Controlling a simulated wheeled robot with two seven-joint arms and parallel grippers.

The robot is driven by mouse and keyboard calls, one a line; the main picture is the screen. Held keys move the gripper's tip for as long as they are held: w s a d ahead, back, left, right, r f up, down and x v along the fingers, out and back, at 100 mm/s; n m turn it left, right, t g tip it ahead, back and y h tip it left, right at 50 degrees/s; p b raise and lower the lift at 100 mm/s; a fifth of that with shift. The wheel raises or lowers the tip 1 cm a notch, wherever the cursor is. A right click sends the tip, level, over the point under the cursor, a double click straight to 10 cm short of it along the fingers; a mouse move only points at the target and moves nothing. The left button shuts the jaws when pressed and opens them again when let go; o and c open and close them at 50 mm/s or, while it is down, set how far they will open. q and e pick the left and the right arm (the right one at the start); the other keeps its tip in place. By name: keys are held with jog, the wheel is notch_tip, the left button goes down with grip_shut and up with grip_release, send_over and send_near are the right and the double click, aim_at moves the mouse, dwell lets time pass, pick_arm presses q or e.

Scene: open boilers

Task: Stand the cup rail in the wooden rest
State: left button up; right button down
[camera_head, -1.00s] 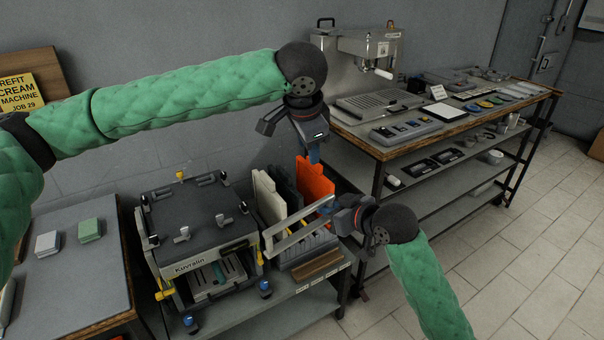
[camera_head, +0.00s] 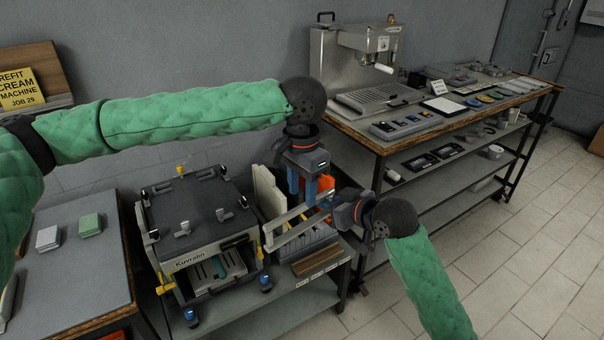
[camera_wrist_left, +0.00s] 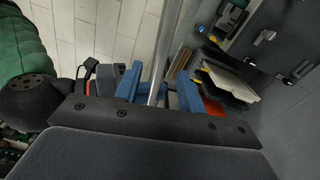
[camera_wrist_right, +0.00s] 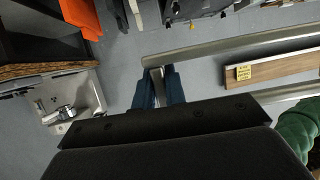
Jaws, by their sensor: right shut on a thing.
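The cup rail (camera_head: 290,233) is a silver U-shaped bar frame, held in the air in front of the upright panels. My right gripper (camera_head: 328,202) is shut on its right end; the right wrist view shows the rail's end (camera_wrist_right: 157,84) between the blue fingers, with two long bars running right. My left gripper (camera_head: 302,198) is open, pointing down over the rail. In the left wrist view a rail bar (camera_wrist_left: 157,85) shows between its spread fingers; I cannot tell whether they touch it. The wooden rest (camera_head: 318,259) seems to be the brown block at the lower bench's front right.
A grey boiler unit (camera_head: 195,215) stands left of the rail. Upright cream (camera_head: 268,190) and orange panels stand in a rack behind. The high workbench (camera_head: 378,148) with a coffee machine (camera_head: 352,60) is at right.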

aim_at(302, 205)
pick_arm(q)
jog(key=shift+f, duration=3.55)
jog(key=shift+c, duration=0.4)
grip_shut()
pick_arm(e)
jog(key=c, duration=1.4)
grip_release()
jog(key=shift+o, duration=0.2)
